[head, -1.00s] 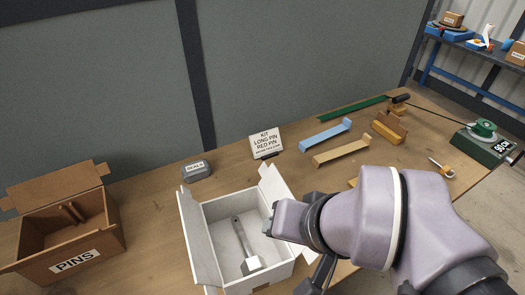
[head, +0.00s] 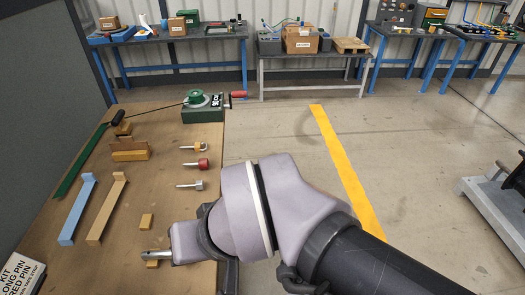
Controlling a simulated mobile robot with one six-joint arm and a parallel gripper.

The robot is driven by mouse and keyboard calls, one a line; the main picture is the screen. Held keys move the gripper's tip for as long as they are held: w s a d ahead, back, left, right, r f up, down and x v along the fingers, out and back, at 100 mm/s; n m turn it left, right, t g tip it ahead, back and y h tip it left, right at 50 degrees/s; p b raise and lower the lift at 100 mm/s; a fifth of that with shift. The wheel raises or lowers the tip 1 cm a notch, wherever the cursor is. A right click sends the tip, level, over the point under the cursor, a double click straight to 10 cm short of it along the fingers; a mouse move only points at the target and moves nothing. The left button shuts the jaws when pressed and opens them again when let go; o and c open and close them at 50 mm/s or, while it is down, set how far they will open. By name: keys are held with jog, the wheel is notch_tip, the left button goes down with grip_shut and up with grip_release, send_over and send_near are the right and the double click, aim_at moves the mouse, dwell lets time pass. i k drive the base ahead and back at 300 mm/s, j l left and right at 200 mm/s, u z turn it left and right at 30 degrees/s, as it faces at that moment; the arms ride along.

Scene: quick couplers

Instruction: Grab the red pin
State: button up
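The red pin (head: 203,163) lies on the wooden table near its right edge, with a red head and a silver shaft pointing left. My gripper (head: 170,250) is low in the view, nearer than the pins and apart from the red pin. Its fingers are mostly hidden by my wrist. A silver rod end with a hole (head: 153,253) shows beside it, over a small yellow block (head: 152,264); I cannot tell whether the gripper holds it.
A tan bracket (head: 108,208) and a blue bracket (head: 78,208) lie left. Another yellow block (head: 147,220) lies between gripper and pins. A green device (head: 205,106) stands at the table's far corner. A kit sign (head: 18,278) is lower left. Open floor (head: 275,135) lies right.

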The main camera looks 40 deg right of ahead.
aim_at(202, 163)
jog(key=z, duration=0.45)
jog(key=i+l+u, duration=0.4)
jog(key=l+u, duration=0.25)
jog(key=i+l+u, duration=0.15)
jog(key=u, duration=0.15)
jog(key=i+l+u, duration=0.1)
jog(key=l+u, duration=0.2)
jog(key=l, duration=0.15)
jog(key=l+u, duration=0.35)
jog(key=i+l, duration=0.05)
